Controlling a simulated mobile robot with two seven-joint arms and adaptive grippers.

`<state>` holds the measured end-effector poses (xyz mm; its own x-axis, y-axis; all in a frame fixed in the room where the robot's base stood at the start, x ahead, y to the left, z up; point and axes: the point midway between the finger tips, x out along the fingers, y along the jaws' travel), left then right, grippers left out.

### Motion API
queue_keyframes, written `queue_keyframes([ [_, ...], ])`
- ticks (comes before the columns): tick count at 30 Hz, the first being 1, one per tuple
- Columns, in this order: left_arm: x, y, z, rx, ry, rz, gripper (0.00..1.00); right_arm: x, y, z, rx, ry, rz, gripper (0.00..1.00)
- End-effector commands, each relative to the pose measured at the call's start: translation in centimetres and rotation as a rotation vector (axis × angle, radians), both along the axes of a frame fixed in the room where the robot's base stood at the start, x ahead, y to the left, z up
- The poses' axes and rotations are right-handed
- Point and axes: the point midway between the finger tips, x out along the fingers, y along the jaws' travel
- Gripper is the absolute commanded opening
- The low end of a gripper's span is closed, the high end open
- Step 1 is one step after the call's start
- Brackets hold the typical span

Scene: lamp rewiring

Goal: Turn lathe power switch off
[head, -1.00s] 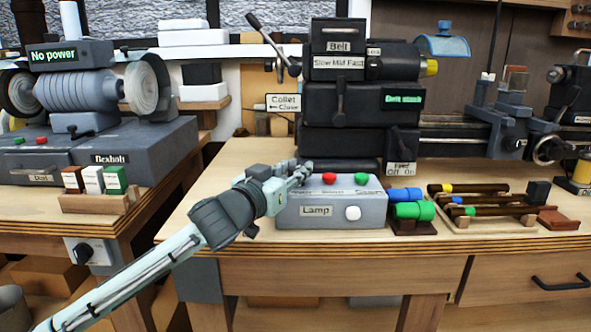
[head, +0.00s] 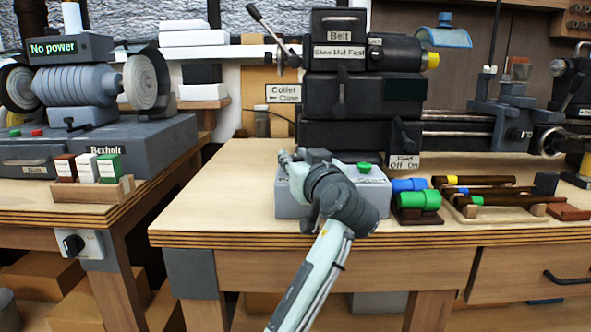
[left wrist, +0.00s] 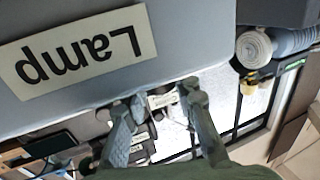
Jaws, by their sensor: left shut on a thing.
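The grey control box (head: 292,205) stands at the front of the bench. Its green Start button (head: 364,167) shows, while my left arm hides the red button and the front label in the head view. In the left wrist view its Lamp label (left wrist: 80,55) is upside down. My left gripper (head: 290,158) is over the box's top left; its two fingers (left wrist: 160,98) show at the box's top edge. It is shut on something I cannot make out. The dark lathe (head: 360,95) stands behind. I cannot identify its power switch. My right gripper is not in view.
Blue and green cylinders (head: 418,199) and a rack of dark rods (head: 500,190) lie right of the box. A grinder (head: 75,88) reading No power stands on the left bench. Bench top left of the box is clear.

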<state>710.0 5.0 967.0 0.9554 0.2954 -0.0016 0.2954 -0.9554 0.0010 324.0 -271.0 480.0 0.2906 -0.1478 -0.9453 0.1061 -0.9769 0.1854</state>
Motion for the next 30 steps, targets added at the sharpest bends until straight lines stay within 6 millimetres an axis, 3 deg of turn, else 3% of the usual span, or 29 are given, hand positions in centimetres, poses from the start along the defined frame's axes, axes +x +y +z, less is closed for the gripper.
queue_keyframes([
  [4, 0.0, -0.2, -0.3, 0.002, 0.004, 0.134, 0.0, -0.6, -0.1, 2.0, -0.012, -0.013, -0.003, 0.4],
  [9, 0.0, -0.1, 0.0, 0.005, 0.001, 0.272, 0.0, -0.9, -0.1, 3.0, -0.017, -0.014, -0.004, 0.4],
  [19, 0.0, 0.0, 0.0, 0.005, 0.001, 0.447, 0.0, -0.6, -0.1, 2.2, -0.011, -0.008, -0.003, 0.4],
  [30, 0.0, 0.1, -0.1, 0.002, 0.001, 0.501, 0.0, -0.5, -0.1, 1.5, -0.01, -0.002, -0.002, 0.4],
])
